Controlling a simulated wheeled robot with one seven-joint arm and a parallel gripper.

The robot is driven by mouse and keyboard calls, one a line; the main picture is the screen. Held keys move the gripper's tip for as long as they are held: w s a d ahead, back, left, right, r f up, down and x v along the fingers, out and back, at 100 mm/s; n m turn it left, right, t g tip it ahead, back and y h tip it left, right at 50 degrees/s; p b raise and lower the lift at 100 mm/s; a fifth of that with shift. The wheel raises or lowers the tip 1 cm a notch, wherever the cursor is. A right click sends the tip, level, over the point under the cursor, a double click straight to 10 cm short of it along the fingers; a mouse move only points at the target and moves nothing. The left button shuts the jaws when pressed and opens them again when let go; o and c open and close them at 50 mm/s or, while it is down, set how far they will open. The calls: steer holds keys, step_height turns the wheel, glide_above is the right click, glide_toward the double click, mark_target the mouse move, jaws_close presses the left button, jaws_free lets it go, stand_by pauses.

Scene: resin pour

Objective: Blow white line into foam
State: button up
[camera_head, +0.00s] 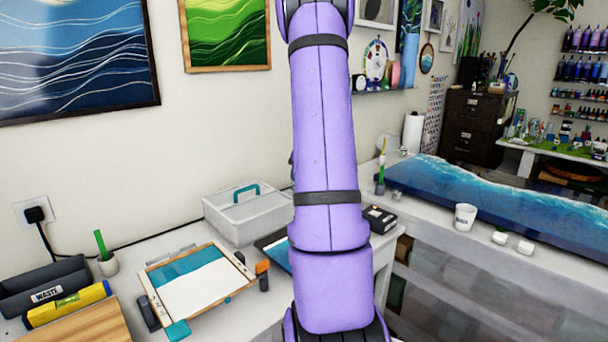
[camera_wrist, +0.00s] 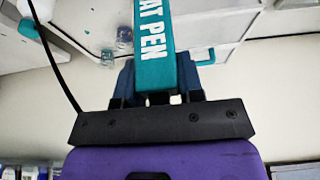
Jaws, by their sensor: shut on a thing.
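My gripper (camera_wrist: 158,68) is shut on a teal heat pen (camera_wrist: 152,40); its white lettering partly reads "AT PEN". The pen's far end runs out of the top of the wrist view. In the head view my arm fills the middle and the gripper does not show. A wood-framed board (camera_head: 205,293) lies on the left bench, with a teal band along its back and a white area in front. A long blue resin panel (camera_head: 490,200) lies at the right, with white foam lines along its back edge. I cannot tell which holds the task's white line.
A grey caddy (camera_head: 243,215) with a teal handle stands behind the board. A black waste bin (camera_head: 45,283) and yellow roll (camera_head: 67,304) are at the left. A white cup (camera_head: 465,217) stands by the panel's front edge. A black cable (camera_wrist: 55,55) crosses the wrist view.

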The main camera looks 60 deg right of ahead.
steer(key=shift+w+a, duration=1.35)
steer(key=shift+a, duration=2.9)
steer(key=shift+w+a, duration=1.3)
steer(key=shift+a, duration=2.95)
step_height(320, 180, up, 8)
steer(key=shift+r, duration=0.15)
steer(key=shift+d+r, duration=0.1)
